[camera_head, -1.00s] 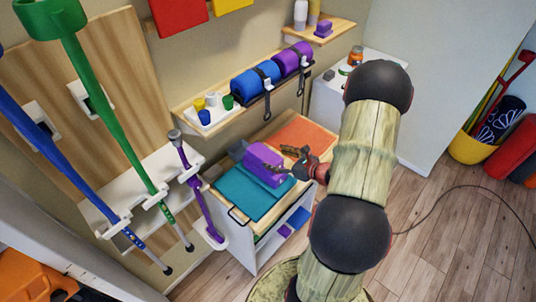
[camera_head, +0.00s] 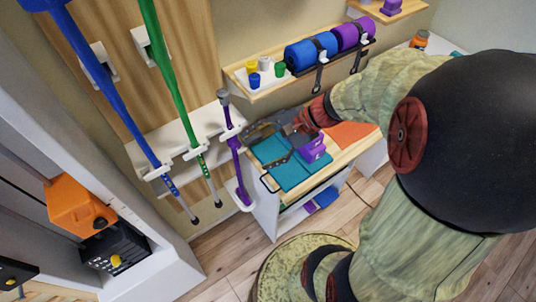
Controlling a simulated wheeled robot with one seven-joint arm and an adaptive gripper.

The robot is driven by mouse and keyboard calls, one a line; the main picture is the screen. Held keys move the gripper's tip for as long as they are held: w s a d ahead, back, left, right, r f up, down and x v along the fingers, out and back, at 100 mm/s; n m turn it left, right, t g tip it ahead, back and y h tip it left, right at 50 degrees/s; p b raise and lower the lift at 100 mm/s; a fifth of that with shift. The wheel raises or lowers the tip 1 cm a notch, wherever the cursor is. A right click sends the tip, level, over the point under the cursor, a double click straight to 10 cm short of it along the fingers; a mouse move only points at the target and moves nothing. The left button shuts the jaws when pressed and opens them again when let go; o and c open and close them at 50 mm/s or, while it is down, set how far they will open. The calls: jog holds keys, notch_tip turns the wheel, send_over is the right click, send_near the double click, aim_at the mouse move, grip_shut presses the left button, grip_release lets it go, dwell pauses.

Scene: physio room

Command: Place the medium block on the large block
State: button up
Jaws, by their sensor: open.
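A purple block (camera_head: 314,148) sits at the right edge of the teal mat (camera_head: 290,178) on the wooden top of the low cabinet. A grey-blue block seen earlier behind the purple one is not clear now; my gripper covers that area. I cannot tell which block is the medium one and which is the large one.
An orange mat (camera_head: 352,134) lies on the cabinet's right part. Above it, a wall shelf (camera_head: 268,88) holds small coloured cups and blue and purple rolls. Crutches (camera_head: 178,95) and a purple cane (camera_head: 236,150) stand left of the cabinet. My arm fills the right side.

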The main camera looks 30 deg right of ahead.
jog(key=s+a+r+n+h, duration=0.4)
jog(key=s+r+n+h, duration=0.3)
jog(key=n, duration=0.8)
jog(key=shift+s+a+r+n+t, duration=0.15)
jog(key=shift+s+r+n+t, duration=0.15)
jog(key=shift+s+r, duration=1.8)
jog(key=shift+w+r, duration=0.3)
jog(key=shift+w, duration=0.1)
